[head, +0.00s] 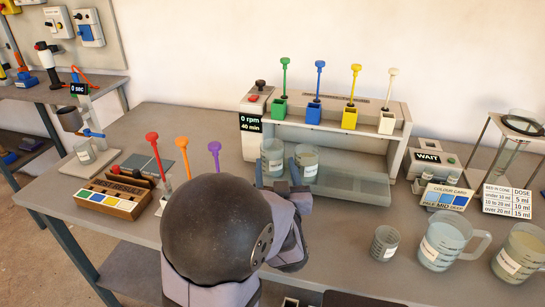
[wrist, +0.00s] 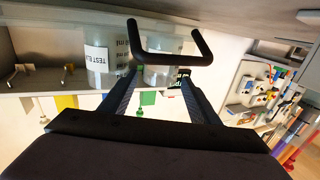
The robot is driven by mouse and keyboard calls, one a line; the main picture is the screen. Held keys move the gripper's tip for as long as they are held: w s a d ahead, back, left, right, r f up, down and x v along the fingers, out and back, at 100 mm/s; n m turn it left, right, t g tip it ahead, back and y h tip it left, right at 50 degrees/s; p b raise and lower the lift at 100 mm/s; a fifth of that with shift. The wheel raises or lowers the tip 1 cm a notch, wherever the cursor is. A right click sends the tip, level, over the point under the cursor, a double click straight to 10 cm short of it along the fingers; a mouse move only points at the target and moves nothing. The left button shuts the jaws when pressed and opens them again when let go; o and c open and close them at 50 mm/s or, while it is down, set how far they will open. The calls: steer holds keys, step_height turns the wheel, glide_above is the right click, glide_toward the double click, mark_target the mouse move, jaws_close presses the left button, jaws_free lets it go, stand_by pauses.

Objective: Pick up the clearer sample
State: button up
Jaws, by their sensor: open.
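Two labelled glass beakers stand side by side on the jar-tester shelf in the head view: the left beaker (head: 272,158) and the right beaker (head: 306,160). Both look pale grey-green, and I cannot tell which is clearer. In the tilted wrist view, one beaker with a "TEST" label (wrist: 98,55) and another beaker (wrist: 160,75) show close by. My gripper (wrist: 161,82) has its fingers apart, with the second beaker beyond and between them in the picture. No hold on it shows.
The jar tester (head: 248,120) reads 0 rpm and has green, blue, yellow and white paddles above. A small beaker (head: 384,243) and large jugs (head: 443,243) stand front right. A WAIT device (head: 430,160) is at right. A colour-block rack (head: 110,198) is at left.

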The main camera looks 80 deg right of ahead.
mark_target(273, 157)
steer(key=shift+x, duration=2.65)
steer(key=shift+w+a, duration=0.1)
steer(key=c, duration=0.9)
steer(key=shift+r, duration=0.2)
step_height(273, 157, up, 28)
steer(key=p, duration=0.8)
steer(key=shift+f, duration=0.1)
